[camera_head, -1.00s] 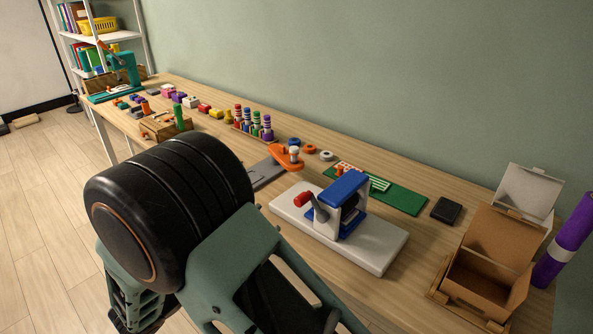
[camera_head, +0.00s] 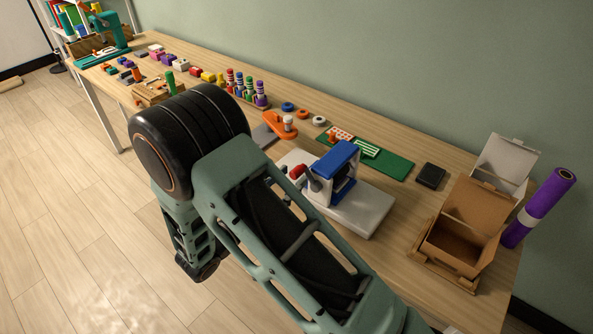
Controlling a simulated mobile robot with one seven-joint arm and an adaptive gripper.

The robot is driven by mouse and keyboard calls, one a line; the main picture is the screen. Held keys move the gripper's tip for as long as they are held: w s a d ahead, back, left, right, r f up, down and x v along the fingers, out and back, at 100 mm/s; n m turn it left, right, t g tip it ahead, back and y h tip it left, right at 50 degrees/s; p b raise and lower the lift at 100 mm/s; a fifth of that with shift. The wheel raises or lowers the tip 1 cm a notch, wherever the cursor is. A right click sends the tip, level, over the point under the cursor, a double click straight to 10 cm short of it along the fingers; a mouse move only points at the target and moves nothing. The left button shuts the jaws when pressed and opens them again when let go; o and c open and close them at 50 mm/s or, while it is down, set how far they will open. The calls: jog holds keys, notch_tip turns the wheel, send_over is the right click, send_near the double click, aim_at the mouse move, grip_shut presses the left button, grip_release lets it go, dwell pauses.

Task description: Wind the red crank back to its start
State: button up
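The red crank has a red handle (camera_head: 297,172) on a short grey arm. It is mounted on the left side of a blue frame (camera_head: 337,160), which stands on a white base plate (camera_head: 365,215) on the workbench. The red handle points to the left, towards my arm in the picture. My own teal arm link covers the near left part of the white base. My gripper cannot be made out in this view, so nothing shows of its fingers or any contact with the crank.
An orange lever with a pale knob (camera_head: 288,122) sits behind the crank stand. A green board (camera_head: 392,165) and a black box (camera_head: 430,176) lie behind it. An open cardboard box (camera_head: 455,245) and a purple roll (camera_head: 540,205) stand at right. Several coloured blocks fill the far left.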

aim_at(292, 176)
jog(key=shift+x, duration=1.7)
grip_shut()
